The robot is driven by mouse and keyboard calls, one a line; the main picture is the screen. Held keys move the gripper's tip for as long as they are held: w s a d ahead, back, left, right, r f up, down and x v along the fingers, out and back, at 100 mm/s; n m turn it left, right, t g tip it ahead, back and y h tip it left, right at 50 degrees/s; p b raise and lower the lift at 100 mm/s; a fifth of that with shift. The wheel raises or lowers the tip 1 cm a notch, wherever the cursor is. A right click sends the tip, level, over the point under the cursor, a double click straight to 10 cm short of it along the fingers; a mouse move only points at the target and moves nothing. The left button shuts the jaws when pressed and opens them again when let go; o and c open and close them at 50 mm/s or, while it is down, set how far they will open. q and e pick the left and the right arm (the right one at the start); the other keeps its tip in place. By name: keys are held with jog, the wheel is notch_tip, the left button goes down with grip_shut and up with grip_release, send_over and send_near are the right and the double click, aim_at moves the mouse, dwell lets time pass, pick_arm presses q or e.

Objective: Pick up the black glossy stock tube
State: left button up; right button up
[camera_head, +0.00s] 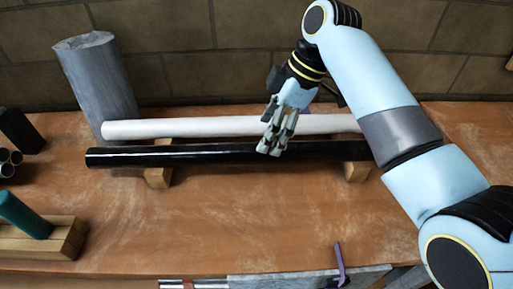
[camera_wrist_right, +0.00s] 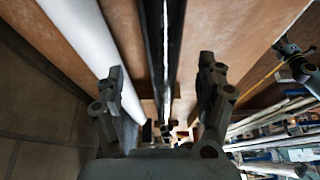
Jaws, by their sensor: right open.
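The black glossy stock tube (camera_head: 215,154) lies level across two wooden blocks, a left one (camera_head: 158,177) and a right one (camera_head: 357,171). It runs parallel to and in front of a white tube (camera_head: 190,128). My right gripper (camera_head: 270,145) points down at the black tube, right of its middle, hiding a short piece of it. In the right wrist view, my right gripper (camera_wrist_right: 165,98) is open, and the black tube (camera_wrist_right: 153,45) runs between its two fingers. The white tube (camera_wrist_right: 88,42) passes by the left finger. Contact cannot be told.
A grey cylinder (camera_head: 98,82) stands behind the tubes' left ends. A teal cylinder (camera_head: 22,214) leans over a wooden block (camera_head: 45,243) at the left. A brick wall (camera_head: 240,78) closes the back.

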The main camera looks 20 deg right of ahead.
aim_at(258, 153)
jog(key=shift+x, duration=0.85)
jog(key=x, duration=0.4)
jog(key=shift+s+f+p, duration=0.25)
jog(key=shift+f+p, duration=0.05)
jog(key=shift+w+a+f, duration=0.1)
jog(key=shift+f, duration=0.25)
jog(key=shift+c, duration=0.4)
jog(key=c, duration=0.5)
pick_arm(q)
jog(key=shift+a+r, duration=0.1)
jog(key=shift+r, duration=0.15)
pick_arm(e)
jog(key=shift+r, duration=0.1)
grip_shut()
